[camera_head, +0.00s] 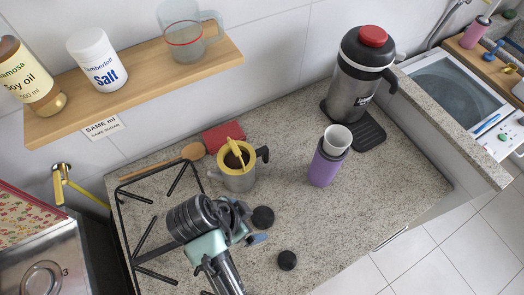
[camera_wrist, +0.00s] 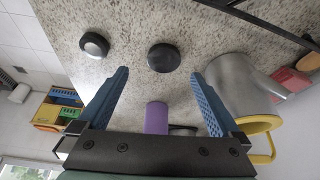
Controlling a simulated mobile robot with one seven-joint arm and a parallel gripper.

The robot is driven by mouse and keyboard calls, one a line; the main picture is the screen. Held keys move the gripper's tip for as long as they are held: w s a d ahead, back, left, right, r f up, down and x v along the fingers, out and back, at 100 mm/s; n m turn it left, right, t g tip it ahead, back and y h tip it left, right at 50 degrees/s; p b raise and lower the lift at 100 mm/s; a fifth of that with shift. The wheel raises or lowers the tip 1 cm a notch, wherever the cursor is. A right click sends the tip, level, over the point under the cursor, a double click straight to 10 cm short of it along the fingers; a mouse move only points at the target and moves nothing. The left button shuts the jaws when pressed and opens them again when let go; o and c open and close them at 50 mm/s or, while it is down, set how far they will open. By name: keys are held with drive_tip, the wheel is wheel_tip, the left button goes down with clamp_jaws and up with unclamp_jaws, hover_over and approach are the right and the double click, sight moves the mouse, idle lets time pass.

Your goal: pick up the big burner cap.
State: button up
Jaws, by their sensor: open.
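The big burner cap (camera_head: 263,218) is a black disc lying flat on the speckled counter, right of the stove. In the wrist view the big burner cap (camera_wrist: 163,57) shows ahead, between the lines of my two blue fingers. A smaller black burner cap (camera_head: 287,260) lies nearer the front; it also shows in the wrist view (camera_wrist: 94,45), left of the big one. My gripper (camera_wrist: 160,77) is open and empty, above the counter and apart from both caps. In the head view my gripper (camera_head: 250,226) is close beside the big cap, on its left.
A steel mug (camera_head: 238,180) with a yellow rim stands just behind the big cap. A purple bottle (camera_head: 324,168) with a white cup on top stands to the right. A stove grate (camera_head: 140,195) lies left. Counter right of the caps is clear.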

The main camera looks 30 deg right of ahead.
sight(263, 217)
drive_tip(key=shift+w+d+p+x, duration=0.1)
drive_tip(key=shift+w+p+x, duration=0.1)
drive_tip(key=shift+x, duration=1.05)
drive_tip(key=shift+w+d+p+x, duration=0.1)
drive_tip(key=shift+p+x, duration=0.15)
drive_tip(key=shift+x, duration=1.05)
drive_tip(key=shift+w+d+p+x, duration=0.1)
drive_tip(key=shift+p+x, duration=0.1)
drive_tip(key=shift+x, duration=1.05)
drive_tip(key=shift+r, duration=0.15)
drive_tip(key=shift+c, duration=0.3)
drive_tip(key=c, duration=1.3)
